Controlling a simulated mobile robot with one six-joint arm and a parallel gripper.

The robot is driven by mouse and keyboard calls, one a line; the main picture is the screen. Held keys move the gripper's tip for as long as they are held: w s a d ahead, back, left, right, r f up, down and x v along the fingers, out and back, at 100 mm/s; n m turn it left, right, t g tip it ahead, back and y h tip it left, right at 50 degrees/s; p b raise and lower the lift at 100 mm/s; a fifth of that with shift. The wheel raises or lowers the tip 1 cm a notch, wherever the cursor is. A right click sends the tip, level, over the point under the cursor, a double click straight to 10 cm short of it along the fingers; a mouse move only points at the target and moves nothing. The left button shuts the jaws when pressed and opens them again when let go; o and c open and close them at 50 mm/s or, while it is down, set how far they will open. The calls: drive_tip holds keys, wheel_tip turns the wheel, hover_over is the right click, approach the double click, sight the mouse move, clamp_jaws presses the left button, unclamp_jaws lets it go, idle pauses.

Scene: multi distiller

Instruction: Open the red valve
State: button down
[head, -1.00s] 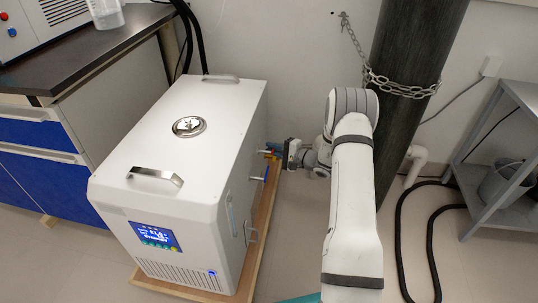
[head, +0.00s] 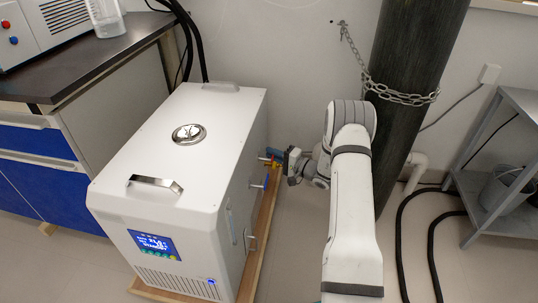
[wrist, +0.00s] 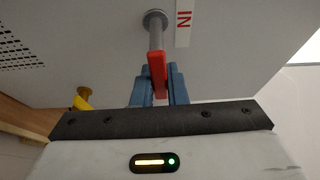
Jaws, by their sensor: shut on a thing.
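The red valve handle (wrist: 157,70) shows in the wrist view, below a grey pipe stub (wrist: 156,32) on the side of the white chiller (head: 180,150). My gripper (wrist: 157,88) has its blue fingers on either side of the red handle and is shut on it. In the head view my gripper (head: 274,156) is at the chiller's right side, near the back. The red handle is mostly hidden there by the fingers.
An "IN" label (wrist: 184,20) is beside the pipe stub. A yellow fitting (wrist: 82,98) is at left in the wrist view. A chained dark cylinder (head: 415,60) stands behind my arm. Black hoses (head: 402,235) and a grey shelf (head: 500,190) are at right.

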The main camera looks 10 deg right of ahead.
drive_tip(key=shift+d, duration=0.2)
drive_tip(key=c, duration=1.4)
unclamp_jaws()
drive_tip(key=shift+a, duration=0.15)
drive_tip(key=shift+c, duration=0.2)
drive_tip(key=p+v, duration=0.3)
drive_tip(key=v, duration=0.4)
drive_tip(key=shift+s+d, duration=0.3)
